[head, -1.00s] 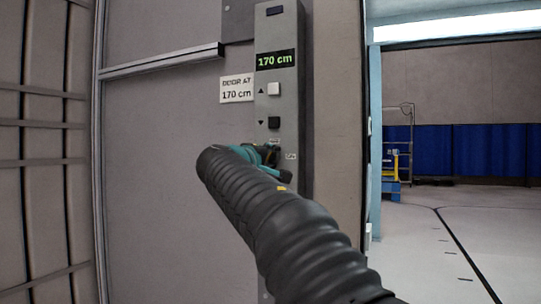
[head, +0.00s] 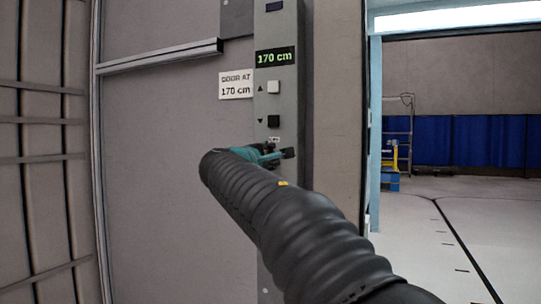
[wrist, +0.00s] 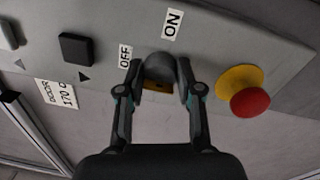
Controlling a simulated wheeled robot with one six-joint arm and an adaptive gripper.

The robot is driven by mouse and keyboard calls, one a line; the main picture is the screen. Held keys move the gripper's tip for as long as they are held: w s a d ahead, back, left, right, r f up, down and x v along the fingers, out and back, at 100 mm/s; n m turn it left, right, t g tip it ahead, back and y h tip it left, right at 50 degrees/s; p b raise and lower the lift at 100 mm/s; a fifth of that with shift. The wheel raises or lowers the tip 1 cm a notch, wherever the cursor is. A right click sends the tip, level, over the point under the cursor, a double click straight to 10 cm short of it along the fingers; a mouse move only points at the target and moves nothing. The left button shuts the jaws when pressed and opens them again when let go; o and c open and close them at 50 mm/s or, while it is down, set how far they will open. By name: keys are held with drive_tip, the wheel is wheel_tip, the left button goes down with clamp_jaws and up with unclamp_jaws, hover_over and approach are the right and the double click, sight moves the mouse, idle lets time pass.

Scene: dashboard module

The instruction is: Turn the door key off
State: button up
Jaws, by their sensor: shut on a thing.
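The grey key (wrist: 159,68) sits on the control panel in the wrist view, with a brass-coloured part below it. My gripper (wrist: 160,80) is shut on it, one finger on each side. The OFF label (wrist: 126,57) is to the left of the key and the ON label (wrist: 172,23) is above it. I cannot tell exactly which label the key points to. In the head view my gripper (head: 270,153) is at the panel (head: 285,190) below the buttons, and the key is hidden behind it.
A red emergency button on a yellow base (wrist: 247,93) is close to the right finger in the wrist view. A white button (head: 274,87) and a black button (head: 274,121) are above my gripper. The display (head: 275,57) reads 170 cm. Open floor lies at right.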

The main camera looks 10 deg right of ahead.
idle(0.3)
drive_tip(key=o, duration=1.2)
drive_tip(key=shift+c, duration=0.2)
drive_tip(key=v, duration=1.2)
